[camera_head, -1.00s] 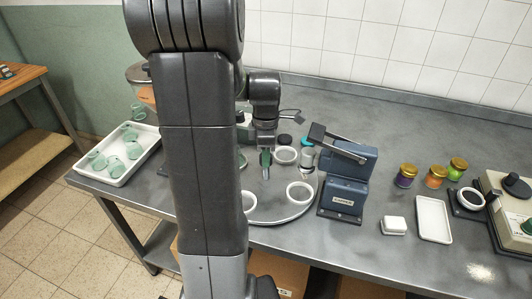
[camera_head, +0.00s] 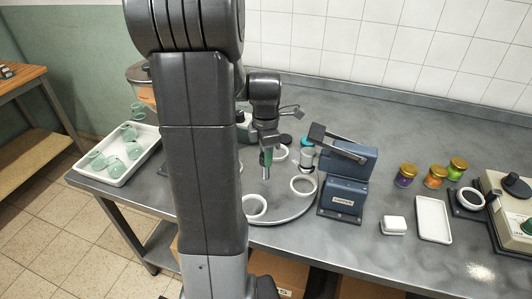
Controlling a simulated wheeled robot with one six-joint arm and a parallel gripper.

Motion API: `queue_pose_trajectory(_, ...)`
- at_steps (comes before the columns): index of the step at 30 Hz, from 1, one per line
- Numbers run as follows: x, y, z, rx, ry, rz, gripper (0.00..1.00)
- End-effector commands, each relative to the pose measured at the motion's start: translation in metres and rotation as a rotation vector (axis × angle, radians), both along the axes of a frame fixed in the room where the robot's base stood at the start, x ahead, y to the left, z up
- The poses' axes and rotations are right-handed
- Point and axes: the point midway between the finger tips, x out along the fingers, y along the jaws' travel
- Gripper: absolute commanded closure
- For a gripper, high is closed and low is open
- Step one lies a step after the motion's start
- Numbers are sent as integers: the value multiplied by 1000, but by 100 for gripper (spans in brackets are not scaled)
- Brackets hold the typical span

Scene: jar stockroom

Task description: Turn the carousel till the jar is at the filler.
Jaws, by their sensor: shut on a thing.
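The carousel (camera_head: 283,214) is a grey round disc on the table, with white ring seats near its rim; my arm hides its left part. One seat (camera_head: 303,185) is at the right, one (camera_head: 254,207) at the front and one at the back. A clear glass jar (camera_head: 307,158) shows at the carousel's right edge, beside the blue lever machine and below a teal part. My gripper (camera_head: 266,168) points down over the carousel's middle, shut on what seems to be its upright handle, mostly hidden. I cannot make out the filler for certain; my arm covers the back left.
The blue lever machine (camera_head: 343,196) stands right of the carousel. Further right are a small white box (camera_head: 393,226), a white tray (camera_head: 433,220) and several filled jars (camera_head: 405,175). A white tray (camera_head: 117,181) of green glass jars is at the left.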

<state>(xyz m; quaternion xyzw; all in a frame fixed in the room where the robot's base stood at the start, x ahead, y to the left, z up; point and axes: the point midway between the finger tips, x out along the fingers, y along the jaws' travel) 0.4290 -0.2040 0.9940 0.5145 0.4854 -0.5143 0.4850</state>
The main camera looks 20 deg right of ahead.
Motion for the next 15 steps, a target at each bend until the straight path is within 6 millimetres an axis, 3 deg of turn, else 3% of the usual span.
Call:
queue_pose_trajectory(9,1,0,2,-1,-4,0,100)
queue_pose_trajectory(10,1,0,2,-1,-4,0,60)
queue_pose_trajectory(12,1,0,1,-1,-4,0,47)
queue_pose_trajectory(15,1,0,1,-1,-3,0,44)
